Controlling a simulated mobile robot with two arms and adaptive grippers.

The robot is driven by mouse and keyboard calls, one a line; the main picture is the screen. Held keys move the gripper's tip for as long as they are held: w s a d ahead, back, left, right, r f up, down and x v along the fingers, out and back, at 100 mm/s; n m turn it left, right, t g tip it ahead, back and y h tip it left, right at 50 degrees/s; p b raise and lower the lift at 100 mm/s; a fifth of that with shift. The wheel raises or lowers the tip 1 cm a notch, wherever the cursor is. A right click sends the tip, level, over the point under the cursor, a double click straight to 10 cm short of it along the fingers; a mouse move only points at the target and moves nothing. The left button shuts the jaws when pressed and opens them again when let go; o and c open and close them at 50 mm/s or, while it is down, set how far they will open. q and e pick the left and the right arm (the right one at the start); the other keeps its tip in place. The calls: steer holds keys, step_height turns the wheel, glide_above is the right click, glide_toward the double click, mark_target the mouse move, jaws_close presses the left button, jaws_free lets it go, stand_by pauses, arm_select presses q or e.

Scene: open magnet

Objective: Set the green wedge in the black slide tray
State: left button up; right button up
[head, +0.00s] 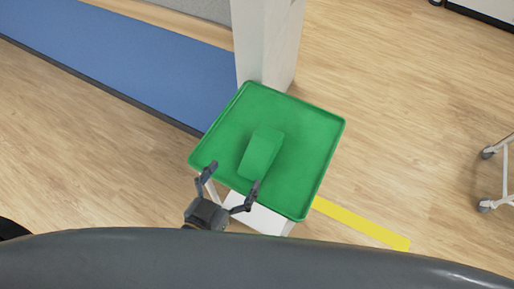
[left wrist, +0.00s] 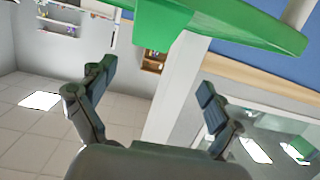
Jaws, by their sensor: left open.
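The green wedge (head: 261,153) lies on a green square tray (head: 304,148) in the head view, near the tray's middle. My left gripper (head: 231,178) is open and empty, its two fingers spread at the tray's near left edge, just short of the wedge. In the left wrist view the open left gripper (left wrist: 158,90) shows below the green tray (left wrist: 245,22). A green block-like shape, likely the wedge, hangs at the top of that view. No black slide tray shows in either view. My right gripper is not in view.
The green tray rests on a white stand (head: 258,212) beside a white column (head: 268,40). A blue mat (head: 130,60) lies to the left. A yellow strip (head: 362,224) marks the floor at right. A wheeled frame (head: 497,175) stands at the far right; the wooden floor between is clear.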

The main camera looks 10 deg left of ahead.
mark_target(262, 146)
arm_select(q)
steer(key=shift+d+r+g+p, duration=0.25)
steer(key=shift+r+g+p, duration=0.55)
steer(key=shift+r, duration=0.3)
steer(key=shift+s+d+m+g, duration=0.1)
steer(key=shift+d+m+g, duration=0.05)
steer(key=shift+m+g, duration=0.15)
steer(key=p+x, duration=0.1)
steer(key=x, duration=0.7)
steer(key=shift+f, duration=0.25)
steer(key=shift+w+d+p, duration=0.3)
steer(key=shift+w, duration=0.3)
steer(key=x, duration=0.4)
steer(key=shift+w+d+f+p, duration=0.1)
steer(key=shift+d+p, duration=0.05)
steer(key=shift+p, duration=0.15)
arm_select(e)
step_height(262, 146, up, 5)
arm_select(q)
steer(key=shift+c, duration=0.2)
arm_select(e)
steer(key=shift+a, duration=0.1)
arm_select(q)
steer(key=c, duration=1.3)
steer(key=shift+o, duration=0.2)
